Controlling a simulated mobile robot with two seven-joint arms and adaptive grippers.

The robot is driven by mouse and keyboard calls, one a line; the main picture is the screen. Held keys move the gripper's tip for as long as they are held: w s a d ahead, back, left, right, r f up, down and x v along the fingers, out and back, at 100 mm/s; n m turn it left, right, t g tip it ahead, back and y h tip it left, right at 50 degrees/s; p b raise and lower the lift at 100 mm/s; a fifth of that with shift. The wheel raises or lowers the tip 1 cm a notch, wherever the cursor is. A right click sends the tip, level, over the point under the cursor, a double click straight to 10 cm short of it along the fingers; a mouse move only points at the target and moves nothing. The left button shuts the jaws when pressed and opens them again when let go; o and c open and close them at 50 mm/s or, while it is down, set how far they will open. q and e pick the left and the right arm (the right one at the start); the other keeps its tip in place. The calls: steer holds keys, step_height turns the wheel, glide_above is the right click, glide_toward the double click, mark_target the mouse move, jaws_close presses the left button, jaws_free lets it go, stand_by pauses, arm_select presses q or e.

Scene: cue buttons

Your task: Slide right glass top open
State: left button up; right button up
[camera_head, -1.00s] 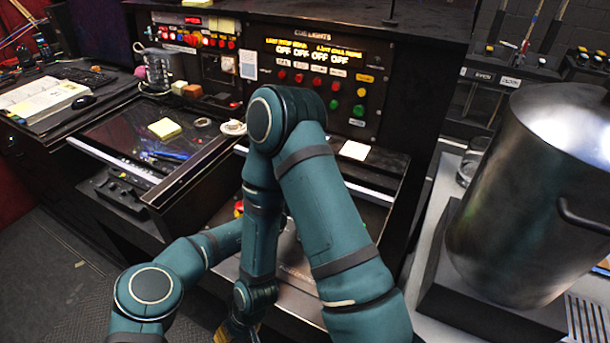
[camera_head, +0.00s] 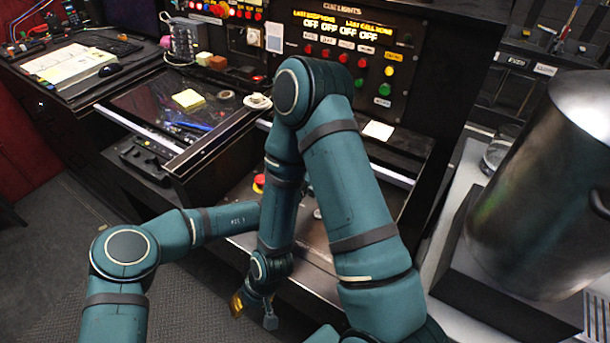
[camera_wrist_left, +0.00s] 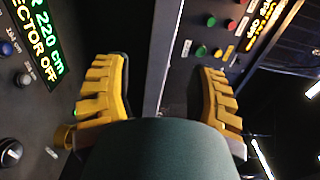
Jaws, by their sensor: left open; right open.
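The right glass top (camera_head: 408,150) is a dark panel with a pale front edge, at the middle right of the head view; a white note lies on it. Below its edge, a brownish console surface with a red button (camera_head: 260,183) is uncovered. My right forearm hides its left part, so I cannot tell how far it is open. My right gripper (camera_head: 254,311) hangs open and empty, low in front of the console. My left gripper is hidden behind my right forearm in the head view. In the left wrist view, its yellow fingers (camera_wrist_left: 162,100) are spread, with a pale edge beyond.
The left glass top (camera_head: 150,100) carries yellow notes (camera_head: 188,98) and blue pens. A cue-light panel (camera_head: 345,60) with coloured buttons stands behind. A large metal pot (camera_head: 550,200) stands at the right. Open floor (camera_head: 50,270) lies at the lower left.

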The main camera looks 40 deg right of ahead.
arm_select(q)
steer(key=v, duration=0.6)
steer(key=shift+a, duration=0.15)
steer(key=shift+s, duration=0.1)
stand_by(0.3)
